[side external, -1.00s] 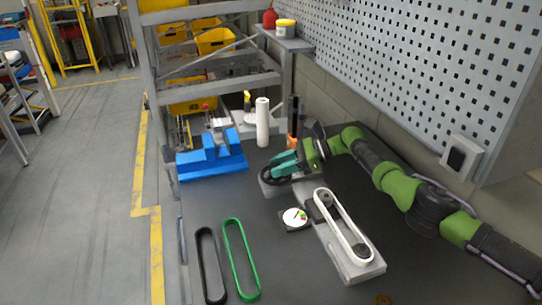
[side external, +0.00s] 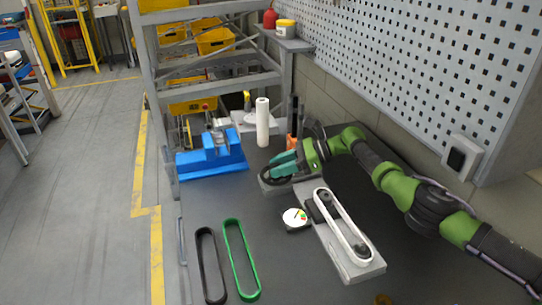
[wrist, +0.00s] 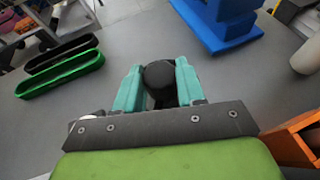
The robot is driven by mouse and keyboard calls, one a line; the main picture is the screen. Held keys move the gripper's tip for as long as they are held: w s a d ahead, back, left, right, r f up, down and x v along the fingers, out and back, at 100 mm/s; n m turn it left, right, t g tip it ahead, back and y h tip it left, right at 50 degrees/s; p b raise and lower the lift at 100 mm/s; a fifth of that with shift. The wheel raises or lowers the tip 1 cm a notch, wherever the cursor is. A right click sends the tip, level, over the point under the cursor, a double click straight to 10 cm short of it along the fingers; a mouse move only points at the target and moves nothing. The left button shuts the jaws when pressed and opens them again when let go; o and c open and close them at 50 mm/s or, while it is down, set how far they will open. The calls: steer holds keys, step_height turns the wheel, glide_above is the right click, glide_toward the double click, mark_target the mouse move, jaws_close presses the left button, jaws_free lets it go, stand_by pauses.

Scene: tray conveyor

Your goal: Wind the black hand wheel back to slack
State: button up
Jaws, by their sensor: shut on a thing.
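The black hand wheel (side external: 274,178) lies at the far end of the grey drive base, mostly covered by my gripper in the side view. My gripper (side external: 274,170) is low over it. In the wrist view, the teal fingers of my gripper (wrist: 160,88) are shut on a round black knob (wrist: 159,74), which appears to be the wheel's handle. A white belt (side external: 343,226) loops around two pulleys on a grey base (side external: 366,270). A white dial gauge (side external: 294,217) with coloured marks sits left of the belt; its reading is too small to tell surely.
A black belt (side external: 203,264) and a green belt (side external: 229,244) lie on the table at the front left. A blue fixture (side external: 212,166), a white cylinder (side external: 262,122) and an orange holder (side external: 291,141) stand behind. The table between the belts and gauge is clear.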

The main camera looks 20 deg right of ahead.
steer(key=o, duration=0.8)
steer(key=shift+d+f, duration=0.2)
steer(key=shift+f, duration=0.2)
steer(key=shift+r+v, duration=0.15)
steer(key=shift+v, duration=0.85)
steer(key=shift+r+v, duration=0.15)
steer(key=shift+v, duration=0.8)
steer(key=shift+s+v, duration=0.2)
steer(key=shift+v, duration=0.9)
steer(key=shift+s+v, duration=0.2)
steer(key=shift+v, duration=0.9)
steer(key=shift+a, duration=0.1)
